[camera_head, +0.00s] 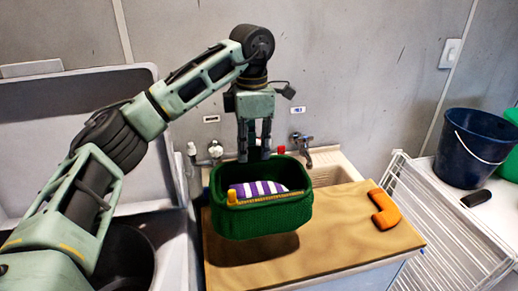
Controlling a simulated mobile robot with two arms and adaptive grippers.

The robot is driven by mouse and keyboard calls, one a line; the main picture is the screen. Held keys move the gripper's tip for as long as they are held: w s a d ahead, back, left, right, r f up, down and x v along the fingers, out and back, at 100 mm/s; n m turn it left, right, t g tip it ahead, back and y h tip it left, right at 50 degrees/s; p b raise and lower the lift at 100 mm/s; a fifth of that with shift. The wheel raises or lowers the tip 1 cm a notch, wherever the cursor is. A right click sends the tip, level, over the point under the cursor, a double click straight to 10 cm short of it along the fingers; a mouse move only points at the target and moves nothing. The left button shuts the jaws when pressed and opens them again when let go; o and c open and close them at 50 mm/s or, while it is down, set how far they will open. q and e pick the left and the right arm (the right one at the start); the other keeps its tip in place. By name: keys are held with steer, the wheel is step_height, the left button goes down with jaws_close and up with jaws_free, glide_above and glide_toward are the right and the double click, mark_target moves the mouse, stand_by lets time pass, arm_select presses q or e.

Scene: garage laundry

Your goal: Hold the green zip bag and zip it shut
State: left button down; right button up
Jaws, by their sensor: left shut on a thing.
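The green zip bag (262,221) is in the middle of the head view, above the brown board. Its top is open and a purple-and-white striped thing (262,188) shows inside. A yellow zip strip (268,198) runs along the near rim, with a yellow tab (232,196) at its left end. My left gripper (255,155) points down at the far side of the bag and is shut on it. The fingertips are partly hidden behind the rim. The bag hangs with a shadow on the board below it. My right gripper is out of view.
The brown board (350,239) lies over the sink unit, and an orange angled piece (385,209) rests at its right. A tap (302,146) and sink rim stand behind. A white wire rack (440,215) and blue bucket (473,147) are at right.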

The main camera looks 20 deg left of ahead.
mark_target(244, 166)
arm_select(q)
steer(key=shift+s+a, duration=0.2)
steer(key=shift+a, duration=1.15)
steer(key=shift+f, duration=0.65)
steer(key=shift+f+b, duration=1.45)
steer(key=shift+f, duration=0.8)
steer(key=shift+f+b, duration=1.25)
steer(key=shift+f, duration=1.25)
steer(key=c, duration=1.8)
jaws_free()
